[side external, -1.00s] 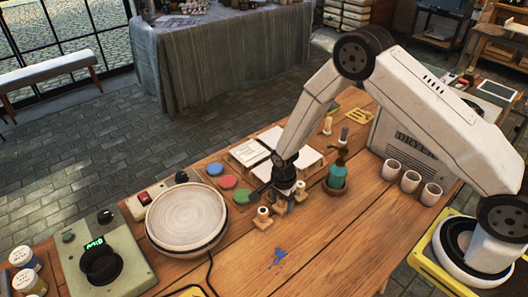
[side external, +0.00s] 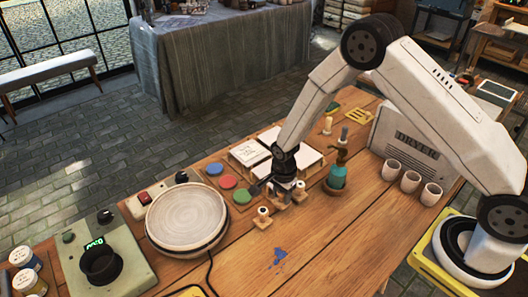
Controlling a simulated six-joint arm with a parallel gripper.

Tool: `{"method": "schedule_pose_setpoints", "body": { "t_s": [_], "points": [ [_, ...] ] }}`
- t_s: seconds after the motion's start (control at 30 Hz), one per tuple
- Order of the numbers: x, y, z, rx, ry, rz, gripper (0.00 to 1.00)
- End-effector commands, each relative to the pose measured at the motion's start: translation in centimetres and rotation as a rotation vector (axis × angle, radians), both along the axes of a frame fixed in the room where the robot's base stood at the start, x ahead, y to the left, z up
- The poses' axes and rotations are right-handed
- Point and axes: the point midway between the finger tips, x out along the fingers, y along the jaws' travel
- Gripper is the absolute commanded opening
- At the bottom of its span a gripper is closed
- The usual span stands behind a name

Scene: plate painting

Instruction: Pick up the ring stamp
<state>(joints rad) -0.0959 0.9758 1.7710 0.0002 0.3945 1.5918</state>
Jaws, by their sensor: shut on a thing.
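Several small wooden stamps with pale handles stand in a group near the middle of the workbench. My gripper (side external: 284,187) is down at this group and shut on one stamp (side external: 282,196); the fingers hide most of it. Its printing face is hidden, so I cannot tell its shape, nor whether its base is clear of the bench. A second stamp (side external: 262,217) stands apart in front, to the left. A third stamp (side external: 300,189) stands close on the right of my gripper.
A round plate (side external: 187,215) rests on the wheel at left. Red, blue and green paint pads (side external: 228,182) and white tiles (side external: 250,152) lie behind the stamps.

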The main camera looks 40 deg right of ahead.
Motion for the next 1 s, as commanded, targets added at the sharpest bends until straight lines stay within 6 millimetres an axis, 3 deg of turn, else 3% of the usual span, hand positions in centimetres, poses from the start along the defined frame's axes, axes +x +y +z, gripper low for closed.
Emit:
{"method": "schedule_pose_setpoints", "body": {
  "t_s": [0.53, 1.0],
  "points": [
    [-5.0, -0.4, 6.5, 0.000, -0.002, 0.000, 0.00],
    [-11.8, -0.9, 9.5, 0.000, 0.000, 0.000, 0.00]
  ]
}}
